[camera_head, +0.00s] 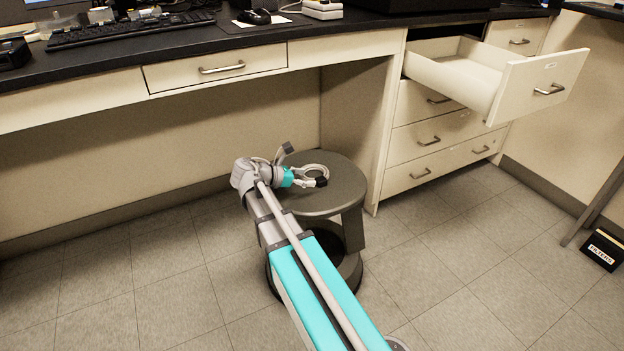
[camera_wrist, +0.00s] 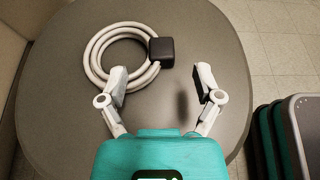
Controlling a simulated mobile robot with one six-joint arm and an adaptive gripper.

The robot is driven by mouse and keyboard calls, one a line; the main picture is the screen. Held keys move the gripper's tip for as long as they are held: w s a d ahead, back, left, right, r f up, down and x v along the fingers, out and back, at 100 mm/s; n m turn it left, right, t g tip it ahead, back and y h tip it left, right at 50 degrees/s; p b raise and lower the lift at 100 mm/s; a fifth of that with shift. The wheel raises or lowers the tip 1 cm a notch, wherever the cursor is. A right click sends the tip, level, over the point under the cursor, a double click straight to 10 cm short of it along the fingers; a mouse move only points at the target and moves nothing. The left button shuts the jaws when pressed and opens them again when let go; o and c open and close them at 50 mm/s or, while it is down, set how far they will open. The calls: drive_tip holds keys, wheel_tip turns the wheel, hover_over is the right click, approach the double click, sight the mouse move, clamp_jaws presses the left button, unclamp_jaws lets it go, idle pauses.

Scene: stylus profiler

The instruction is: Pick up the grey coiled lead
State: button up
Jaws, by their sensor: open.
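The grey coiled lead (camera_wrist: 92,52) lies on the dark round stool top (camera_wrist: 205,50) in the wrist view, left of centre and ahead of my gripper. A black block-shaped end (camera_wrist: 161,49) sits at the coil's right side. I cannot tell whether the left finger touches the coil. In the head view the coil (camera_head: 313,169) shows on the stool (camera_head: 345,187), just right of my gripper (camera_head: 293,163), partly hidden by it.
The stool stands beside a bench whose pulled-out upper drawer (camera_head: 470,75) overhangs the floor at right. A keyboard (camera_head: 130,30) and mouse (camera_head: 254,16) lie on the black benchtop. A black box labelled FILTERS (camera_head: 603,250) sits on the floor at far right.

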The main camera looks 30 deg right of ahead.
sight(319, 179)
idle(0.3)
drive_tip(key=shift+f+b+x, duration=0.25)
drive_tip(key=shift+b+x, duration=0.8)
drive_tip(key=shift+x, duration=0.9)
drive_tip(key=shift+d+f, duration=0.15)
drive_tip(key=shift+d, duration=0.4)
drive_tip(key=shift+s, duration=0.1)
clamp_jaws()
